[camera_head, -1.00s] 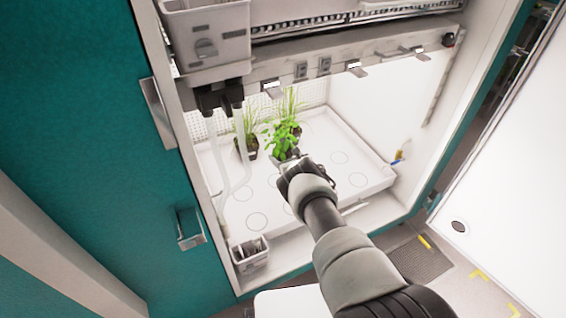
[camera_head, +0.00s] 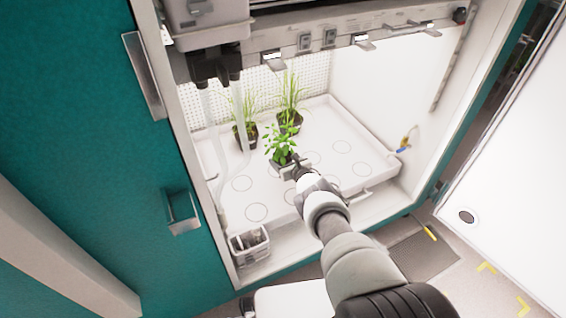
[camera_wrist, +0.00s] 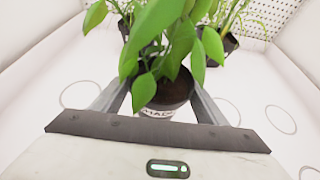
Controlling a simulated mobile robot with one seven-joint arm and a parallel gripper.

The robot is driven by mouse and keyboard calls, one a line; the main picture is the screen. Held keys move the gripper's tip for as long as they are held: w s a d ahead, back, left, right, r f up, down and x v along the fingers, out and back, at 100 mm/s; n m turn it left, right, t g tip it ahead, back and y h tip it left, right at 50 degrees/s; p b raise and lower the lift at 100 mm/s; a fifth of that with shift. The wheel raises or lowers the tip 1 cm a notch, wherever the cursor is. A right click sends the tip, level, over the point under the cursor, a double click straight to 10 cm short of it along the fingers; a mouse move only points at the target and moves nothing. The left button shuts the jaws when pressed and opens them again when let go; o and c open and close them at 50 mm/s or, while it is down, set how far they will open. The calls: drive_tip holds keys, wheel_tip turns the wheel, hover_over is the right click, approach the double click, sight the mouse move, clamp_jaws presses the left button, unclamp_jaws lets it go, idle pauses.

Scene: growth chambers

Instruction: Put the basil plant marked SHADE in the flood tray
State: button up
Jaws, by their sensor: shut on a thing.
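The basil plant (camera_head: 281,146) has broad green leaves and a dark pot with a white label. In the wrist view its pot (camera_wrist: 172,92) sits between my two fingers, and the label is partly hidden, with letters like "HAD" showing. My gripper (camera_head: 294,170) is shut on this pot, which is upright. The pot is inside the chamber over the white flood tray (camera_head: 350,139), in front of the grassy plants. I cannot tell whether the pot's base touches the tray floor.
Two grassy plants in dark pots, one at left (camera_head: 245,132) and one at right (camera_head: 290,105), stand at the tray's back. Pale hoses hang at the left. A small grey basket (camera_head: 249,246) stands at the front left. Empty marked circles lie around the basil and to its right.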

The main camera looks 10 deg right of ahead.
drive_tip(key=o, duration=1.3)
drive_tip(key=shift+r, duration=0.1)
drive_tip(key=shift+s+d+r+p, duration=0.1)
drive_tip(key=shift+s+r+p, duration=0.1)
drive_tip(key=shift+p, duration=0.2)
drive_tip(key=p+v, duration=0.8)
drive_tip(key=v, duration=0.3)
drive_tip(key=shift+s+d, duration=0.1)
drive_tip(key=shift+s, duration=0.1)
